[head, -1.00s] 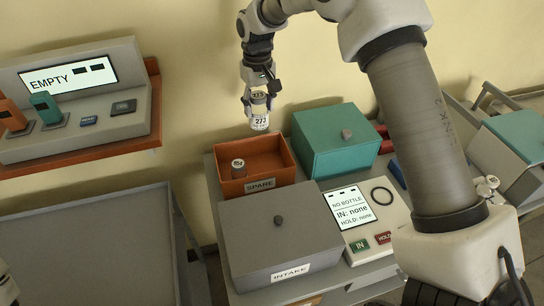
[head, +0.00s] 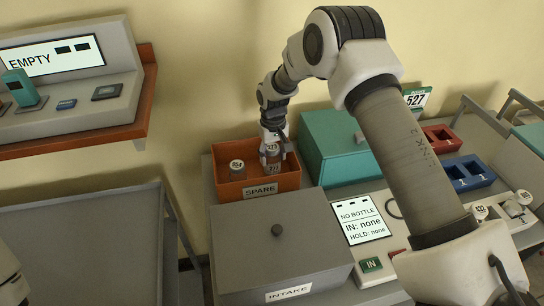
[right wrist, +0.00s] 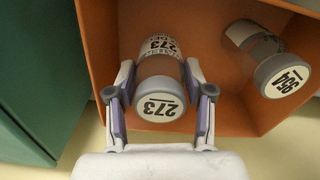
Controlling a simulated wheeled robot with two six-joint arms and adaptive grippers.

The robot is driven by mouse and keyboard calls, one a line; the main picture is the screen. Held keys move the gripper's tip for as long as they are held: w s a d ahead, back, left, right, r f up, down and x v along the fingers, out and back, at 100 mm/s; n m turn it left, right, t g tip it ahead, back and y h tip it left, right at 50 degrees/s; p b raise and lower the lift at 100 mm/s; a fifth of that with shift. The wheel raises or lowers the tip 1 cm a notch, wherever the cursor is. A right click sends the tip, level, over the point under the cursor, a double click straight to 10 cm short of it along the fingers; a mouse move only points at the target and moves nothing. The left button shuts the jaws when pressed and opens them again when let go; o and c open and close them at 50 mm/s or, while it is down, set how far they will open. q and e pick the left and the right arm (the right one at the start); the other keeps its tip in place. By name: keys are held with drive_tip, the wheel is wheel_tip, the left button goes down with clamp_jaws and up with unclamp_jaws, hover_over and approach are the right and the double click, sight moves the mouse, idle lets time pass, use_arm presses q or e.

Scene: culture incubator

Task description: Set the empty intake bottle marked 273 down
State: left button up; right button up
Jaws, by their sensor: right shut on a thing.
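The clear bottle marked 273 (head: 272,153) has a white label and a grey-rimmed cap; it also shows in the right wrist view (right wrist: 160,103). My right gripper (head: 275,162) is shut on it, with a finger on each side in the right wrist view (right wrist: 159,80). The bottle looks empty and is roughly upright in the right part of the orange SPARE box (head: 262,188). I cannot tell whether its base touches the box floor. My left gripper is not in view; only a piece of my left arm shows at the left edge.
Another capped bottle (head: 237,170) stands in the left of the SPARE box, apart from the held one. A teal lidded box (head: 335,140) is close on the right. The grey INTAKE box (head: 278,240) is in front. A panel screen (head: 361,218) reads NO BOTTLE.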

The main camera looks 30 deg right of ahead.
drive_tip(key=shift+f, duration=0.75)
drive_tip(key=o, duration=1)
drive_tip(key=shift+r, duration=0.45)
wheel_tip(320, 180, up, 11)
drive_tip(key=b, duration=0.3)
drive_tip(key=shift+f, duration=0.1)
drive_tip(key=shift+r, duration=0.3)
